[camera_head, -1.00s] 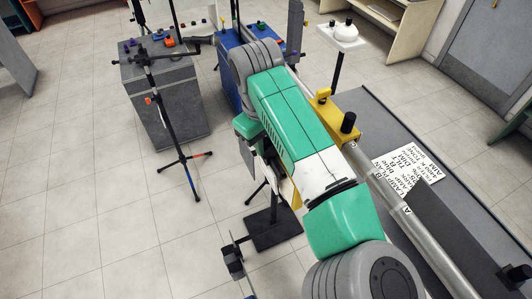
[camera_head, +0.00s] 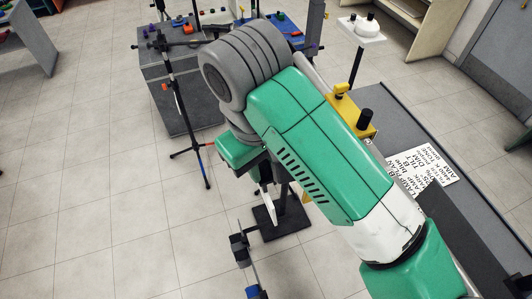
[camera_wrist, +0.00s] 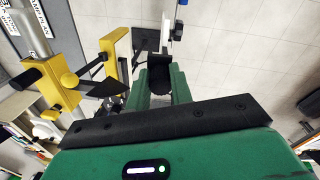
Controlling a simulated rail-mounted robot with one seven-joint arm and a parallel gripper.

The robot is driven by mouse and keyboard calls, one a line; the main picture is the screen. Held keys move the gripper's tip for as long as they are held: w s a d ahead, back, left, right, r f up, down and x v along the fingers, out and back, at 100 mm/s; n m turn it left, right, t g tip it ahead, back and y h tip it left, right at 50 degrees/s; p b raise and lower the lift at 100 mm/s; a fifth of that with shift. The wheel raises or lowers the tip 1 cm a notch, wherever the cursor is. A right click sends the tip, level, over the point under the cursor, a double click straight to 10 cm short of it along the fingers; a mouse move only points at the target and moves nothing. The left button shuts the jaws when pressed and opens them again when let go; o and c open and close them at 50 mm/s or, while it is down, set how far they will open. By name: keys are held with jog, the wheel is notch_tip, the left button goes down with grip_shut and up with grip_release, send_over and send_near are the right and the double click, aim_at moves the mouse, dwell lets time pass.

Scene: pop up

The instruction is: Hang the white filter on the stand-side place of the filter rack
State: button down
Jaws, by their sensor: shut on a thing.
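My gripper (camera_wrist: 160,78) points down in the wrist view, its green fingers shut on a dark piece between them. A narrow white strip (camera_wrist: 165,32) shows beyond the fingertips; it looks like the white filter seen nearly edge-on, but its join to the dark piece is unclear. In the head view a white strip (camera_head: 266,172) hangs below the wrist, above a black stand base (camera_head: 280,216).
Yellow brackets (camera_wrist: 62,85) stand close left of the fingers in the wrist view. A dark clamp on a rod (camera_head: 240,247) is at the lower middle of the head view. A black tripod (camera_head: 188,120) stands left; open floor lies beyond. A grey bench (camera_head: 420,130) runs along the right.

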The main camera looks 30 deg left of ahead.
jog(key=shift+s+d+r, duration=0.1)
jog(key=shift+d+r, duration=0.05)
jog(key=shift+r, duration=0.1)
jog(key=s+d+r+p, duration=0.5)
jog(key=s+d+p, duration=0.2)
jog(key=d, duration=0.2)
jog(key=s+d+r+p, duration=0.5)
jog(key=s+d+p, duration=0.2)
jog(key=s+d, duration=0.1)
jog(key=shift+d+g+y, duration=0.4)
jog(key=shift+d, duration=0.3)
jog(key=shift+w, duration=0.1)
jog(key=w+d+p, duration=0.2)
jog(key=w+d, duration=2)
jog(key=w, duration=0.2)
jog(key=shift+d, duration=0.15)
